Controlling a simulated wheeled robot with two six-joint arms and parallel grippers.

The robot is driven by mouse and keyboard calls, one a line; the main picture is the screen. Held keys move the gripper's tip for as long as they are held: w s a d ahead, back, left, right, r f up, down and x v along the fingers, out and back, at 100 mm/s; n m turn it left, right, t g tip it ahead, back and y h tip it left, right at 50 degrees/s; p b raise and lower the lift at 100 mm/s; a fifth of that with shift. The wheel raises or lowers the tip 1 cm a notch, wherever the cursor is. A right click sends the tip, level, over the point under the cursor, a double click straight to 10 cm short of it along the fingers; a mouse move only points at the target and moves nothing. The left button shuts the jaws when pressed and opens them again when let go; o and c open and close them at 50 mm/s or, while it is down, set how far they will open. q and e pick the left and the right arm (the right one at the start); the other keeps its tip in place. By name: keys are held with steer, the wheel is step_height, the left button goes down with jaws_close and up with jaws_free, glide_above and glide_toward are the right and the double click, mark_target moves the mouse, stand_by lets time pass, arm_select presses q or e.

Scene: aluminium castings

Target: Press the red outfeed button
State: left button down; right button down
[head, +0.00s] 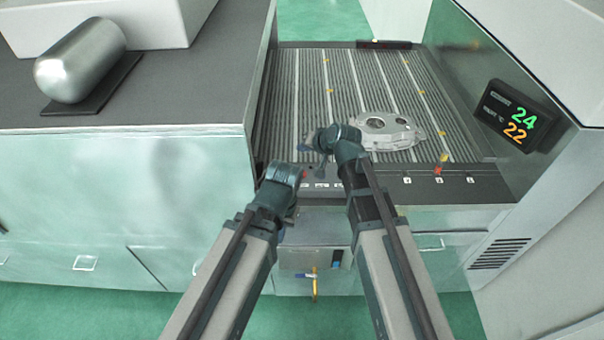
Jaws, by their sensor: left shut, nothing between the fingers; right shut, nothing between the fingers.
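The dark front control strip (400,186) of the slatted conveyor carries several small controls. A small red spot (305,173) shows on it just right of my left gripper (292,174), partly crowded by the gripper. Another small red piece (438,170) with yellow above it stands further right on the strip. I cannot tell from the picture which is the outfeed button. My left gripper is shut and empty at the strip's left end; whether it touches anything is unclear. My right gripper (322,143) is shut and empty, higher up, over the conveyor's near left part.
A round aluminium casting (400,138) lies on the slatted conveyor (345,75), right of my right gripper. A grey cabinet (120,190) with a metal cylinder (80,62) on top stands left. A wall display (515,115) reads 24 and 22 at right.

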mark_target(303, 176)
steer(key=shift+f+b, duration=4.15)
steer(key=shift+f, duration=0.15)
steer(key=shift+f, duration=0.1)
steer(key=shift+f+b, duration=0.3)
steer(key=shift+b, duration=0.15)
steer(key=shift+f+b, duration=0.45)
steer(key=shift+f, duration=0.05)
steer(key=shift+r, duration=0.1)
steer(key=shift+r+p, duration=0.85)
steer(key=shift+p, duration=0.05)
step_height(303, 176, up, 5)
steer(key=p, duration=0.5)
